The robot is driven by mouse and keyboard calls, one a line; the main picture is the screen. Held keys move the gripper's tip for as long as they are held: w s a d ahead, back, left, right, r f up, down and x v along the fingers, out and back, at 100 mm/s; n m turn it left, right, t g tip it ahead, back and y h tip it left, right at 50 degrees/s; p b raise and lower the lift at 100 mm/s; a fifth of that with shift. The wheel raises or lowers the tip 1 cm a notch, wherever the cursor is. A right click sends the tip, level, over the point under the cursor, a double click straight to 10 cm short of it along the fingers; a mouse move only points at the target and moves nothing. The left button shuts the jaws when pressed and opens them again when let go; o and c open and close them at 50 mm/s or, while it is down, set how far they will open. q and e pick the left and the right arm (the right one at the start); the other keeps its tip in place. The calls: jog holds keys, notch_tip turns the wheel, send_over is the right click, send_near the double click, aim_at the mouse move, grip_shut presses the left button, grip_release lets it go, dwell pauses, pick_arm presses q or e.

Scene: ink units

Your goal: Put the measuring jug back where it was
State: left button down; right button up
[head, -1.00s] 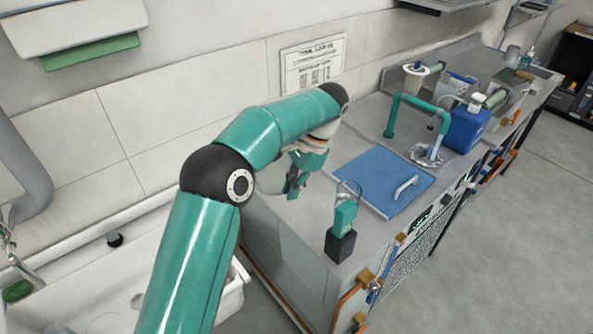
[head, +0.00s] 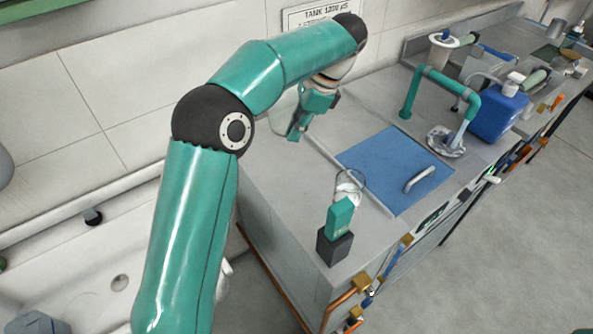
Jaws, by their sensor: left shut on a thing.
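My left gripper (head: 312,116) is above the near-left part of the grey counter, close to the wall, with its fingers pointing down. It is shut on a pale, see-through thing (head: 284,112) that looks like the measuring jug. My own arm and gripper hide much of it, so its shape and any handle are unclear. Whether its bottom touches the counter I cannot tell. My right gripper is not in view.
A green device in a dark block (head: 334,248) stands at the counter's near corner, with a clear loop behind it. A blue lid (head: 385,165) with a white handle lies to the right. Beyond are a green pipe (head: 411,92) and blue canister (head: 497,113). A white sink (head: 75,255) is lower left.

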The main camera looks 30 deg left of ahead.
pick_arm(q)
notch_tip(320, 180, down, 13)
dwell(0.5)
jog(key=shift+f, duration=0.15)
jog(key=c, duration=1.3)
grip_release()
jog(key=shift+o, duration=0.3)
jog(key=v, duration=1.2)
